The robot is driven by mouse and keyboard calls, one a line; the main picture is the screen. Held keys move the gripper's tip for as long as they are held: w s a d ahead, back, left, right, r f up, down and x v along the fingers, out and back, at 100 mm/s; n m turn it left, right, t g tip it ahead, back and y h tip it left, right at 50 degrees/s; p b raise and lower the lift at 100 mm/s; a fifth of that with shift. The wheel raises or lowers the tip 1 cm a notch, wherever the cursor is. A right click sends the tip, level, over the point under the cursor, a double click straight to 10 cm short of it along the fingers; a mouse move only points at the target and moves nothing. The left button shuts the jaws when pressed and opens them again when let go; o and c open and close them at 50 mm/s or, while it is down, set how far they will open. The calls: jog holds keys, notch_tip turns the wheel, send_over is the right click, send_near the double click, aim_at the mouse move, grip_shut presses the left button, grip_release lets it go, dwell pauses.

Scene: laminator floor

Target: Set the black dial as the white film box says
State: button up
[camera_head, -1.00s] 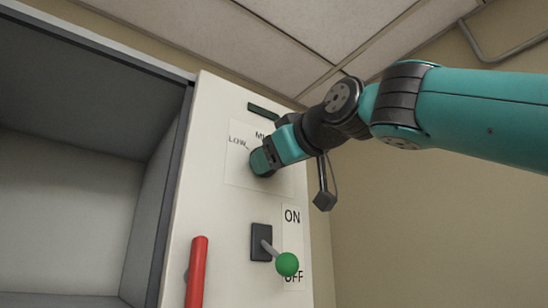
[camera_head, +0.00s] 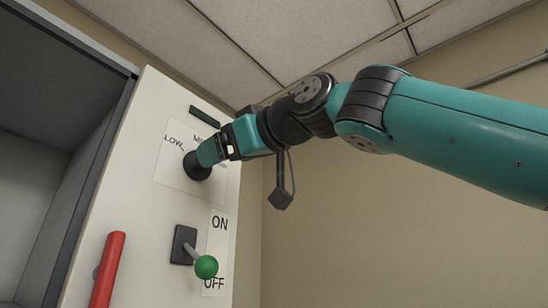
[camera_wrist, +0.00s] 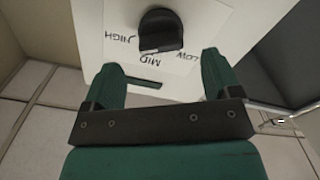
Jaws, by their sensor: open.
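The black dial (camera_head: 195,167) sits on a white label plate (camera_head: 170,175) on the machine's front panel. LOW and part of MID show in the head view; the wrist view shows LOW, MID and HIGH upside down around the dial (camera_wrist: 161,30). I cannot tell for sure which word the dial points at. My gripper (camera_head: 207,154) is in front of the dial and partly covers it. In the wrist view my gripper (camera_wrist: 160,62) is open and empty, its fingers apart with the dial beyond their tips. The white film box is not in view.
Below the dial is a lever with a green knob (camera_head: 206,267), between ON and OFF labels. A red handle (camera_head: 107,270) stands at the lower left, beside the dark open cabinet (camera_head: 45,130). A dark slot (camera_head: 204,116) is above the dial.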

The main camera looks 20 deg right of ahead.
jog(key=b+v, duration=0.1)
jog(key=v, duration=1.1)
jog(key=shift+b, duration=0.4)
jog(key=shift+w+f, duration=0.1)
jog(key=shift+w, duration=0.05)
